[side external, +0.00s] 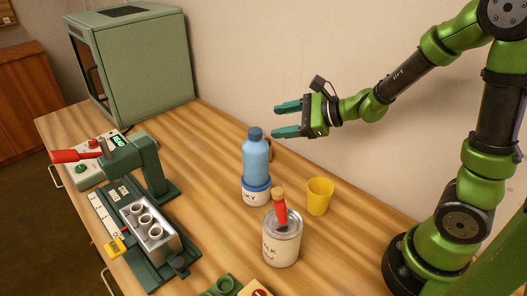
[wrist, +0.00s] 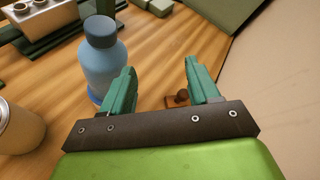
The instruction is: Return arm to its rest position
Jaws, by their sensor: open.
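My gripper (side external: 288,119) is in the air above the table, near the wall and above and to the right of the blue bottle (side external: 255,160). Its two teal fingers are spread apart with nothing between them. In the wrist view the open fingers (wrist: 161,90) point out over the table, and the blue bottle (wrist: 104,60) stands to their left. My gripper appears clear of the bottle. The arm reaches in from the right, bent at its joints.
A can (side external: 282,240) with a red-handled tool and a yellow cup (side external: 319,196) stand on the wooden table (side external: 215,130). A green press (side external: 135,165) with a metal block (side external: 150,233) stands at left, a green cabinet (side external: 135,70) behind. A small brown object (wrist: 179,99) lies beyond the fingers.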

